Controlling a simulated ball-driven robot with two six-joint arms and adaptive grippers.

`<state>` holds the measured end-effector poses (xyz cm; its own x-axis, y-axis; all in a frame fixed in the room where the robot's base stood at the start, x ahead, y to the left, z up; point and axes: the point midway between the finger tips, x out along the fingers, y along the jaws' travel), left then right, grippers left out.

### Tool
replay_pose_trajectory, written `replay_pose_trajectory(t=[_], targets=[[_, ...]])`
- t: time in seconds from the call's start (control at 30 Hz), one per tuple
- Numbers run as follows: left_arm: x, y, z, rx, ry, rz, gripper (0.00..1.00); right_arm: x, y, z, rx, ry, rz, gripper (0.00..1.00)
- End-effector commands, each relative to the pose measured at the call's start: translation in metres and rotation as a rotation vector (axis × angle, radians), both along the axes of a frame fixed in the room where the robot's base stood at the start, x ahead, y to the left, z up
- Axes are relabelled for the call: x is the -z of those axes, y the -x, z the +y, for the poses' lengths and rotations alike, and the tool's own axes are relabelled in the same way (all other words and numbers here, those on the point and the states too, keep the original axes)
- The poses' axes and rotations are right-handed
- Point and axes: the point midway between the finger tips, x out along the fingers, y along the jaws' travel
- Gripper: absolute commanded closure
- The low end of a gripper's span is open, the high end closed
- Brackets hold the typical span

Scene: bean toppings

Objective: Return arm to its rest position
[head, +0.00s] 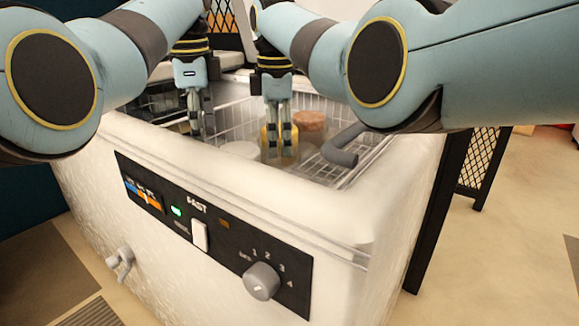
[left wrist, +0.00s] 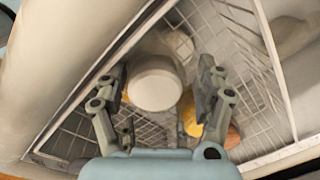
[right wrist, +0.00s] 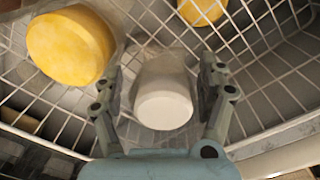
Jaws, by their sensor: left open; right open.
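My left gripper (head: 202,132) points down into the open chest freezer (head: 340,205), over its left part. In the left wrist view its fingers (left wrist: 162,95) are open, with a white-lidded jar (left wrist: 155,88) showing between them; I cannot tell whether they touch it. My right gripper (head: 280,152) points down into the freezer to the right of the left one. In the right wrist view its fingers (right wrist: 163,85) are open, with a white-topped jar (right wrist: 164,108) showing between them; contact is unclear. Both arms reach in over the front rim.
Wire baskets line the freezer. A brown-lidded jar (head: 311,121) stands right of my right gripper, and a white lid (head: 240,149) shows between the grippers. Yellow lids (right wrist: 72,46) show in the right wrist view. A grey handle (head: 342,148) sits near the right rim.

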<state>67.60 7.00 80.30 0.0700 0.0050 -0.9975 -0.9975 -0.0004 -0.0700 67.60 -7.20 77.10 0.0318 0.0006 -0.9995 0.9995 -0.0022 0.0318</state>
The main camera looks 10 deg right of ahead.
Motion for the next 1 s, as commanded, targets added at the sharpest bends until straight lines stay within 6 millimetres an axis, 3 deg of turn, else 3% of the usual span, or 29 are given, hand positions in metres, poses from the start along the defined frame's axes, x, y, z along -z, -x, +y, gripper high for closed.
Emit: replay_pose_trajectory(t=[0.47,0.57,0.7,1.0], targets=[[-0.006,0.0,0.002,-0.001,-0.003,-0.003,0.26,-0.012,0.0,0.0,-0.001,0.0,-0.003,0.26],[-0.028,-0.001,0.001,-0.001,-0.003,-0.015,0.26,-0.034,0.0,0.0,-0.001,0.0,-0.015,0.26],[-0.071,-0.001,0.001,-0.001,-0.002,-0.038,0.26,-0.077,-0.001,0.0,-0.001,0.0,-0.038,0.26],[-0.132,0.0,0.0,-0.001,-0.001,-0.066,0.26,-0.138,-0.001,0.0,0.0,0.0,-0.065,0.26]])
